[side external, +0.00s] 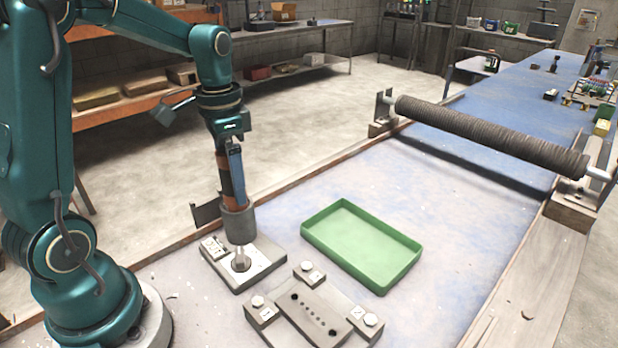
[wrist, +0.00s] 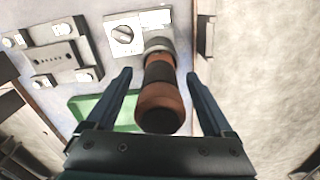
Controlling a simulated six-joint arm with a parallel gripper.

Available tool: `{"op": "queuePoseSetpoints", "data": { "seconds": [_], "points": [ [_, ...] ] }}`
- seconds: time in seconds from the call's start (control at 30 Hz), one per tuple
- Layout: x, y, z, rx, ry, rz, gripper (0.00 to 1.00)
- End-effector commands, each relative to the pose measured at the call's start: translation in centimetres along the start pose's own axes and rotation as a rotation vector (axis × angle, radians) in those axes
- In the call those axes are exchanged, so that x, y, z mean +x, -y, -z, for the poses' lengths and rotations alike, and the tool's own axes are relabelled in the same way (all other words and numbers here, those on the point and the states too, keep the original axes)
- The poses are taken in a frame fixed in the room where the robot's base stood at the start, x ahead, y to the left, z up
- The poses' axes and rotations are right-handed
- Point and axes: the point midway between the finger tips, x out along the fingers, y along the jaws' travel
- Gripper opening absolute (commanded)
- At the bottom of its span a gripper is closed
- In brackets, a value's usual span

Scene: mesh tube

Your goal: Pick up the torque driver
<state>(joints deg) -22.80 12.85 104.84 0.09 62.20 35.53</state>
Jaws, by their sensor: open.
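The torque driver (side external: 238,222) stands upright, its lower end at a small grey block (side external: 262,274) on the bench. It has an orange and dark handle above a thick grey section. In the wrist view, the driver (wrist: 160,98) points away from the camera between my two fingers. My gripper (side external: 235,180) is over the driver from above, with its fingers beside the orange handle. In the wrist view, my gripper (wrist: 158,76) is open, and a gap shows between each finger and the handle.
A green tray (side external: 312,245) lies to the right of the block. A grey fixture plate (side external: 318,308) with several bolts is in front. A dark mesh-covered tube (side external: 490,135) spans supports across the bench behind the tray. Bare blue bench surface lies around the tray.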

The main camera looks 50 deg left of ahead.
Motion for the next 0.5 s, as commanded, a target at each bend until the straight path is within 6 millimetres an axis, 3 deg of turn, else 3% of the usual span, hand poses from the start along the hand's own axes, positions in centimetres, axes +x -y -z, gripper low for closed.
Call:
{"op": "queuePoseSetpoints", "data": {
  "seconds": [0.17, 0.4, 0.5],
  "points": [
    [0.0, 0.0, 0.0, 0.0, 0.0, 0.0, 0.86],
    [-0.02, 0.0, 0.0, 0.0, 0.0, 0.0, 0.0],
    [-0.07, 0.02, 0.04, 0.0, -0.002, 0.001, 0.0]
  ]
}}
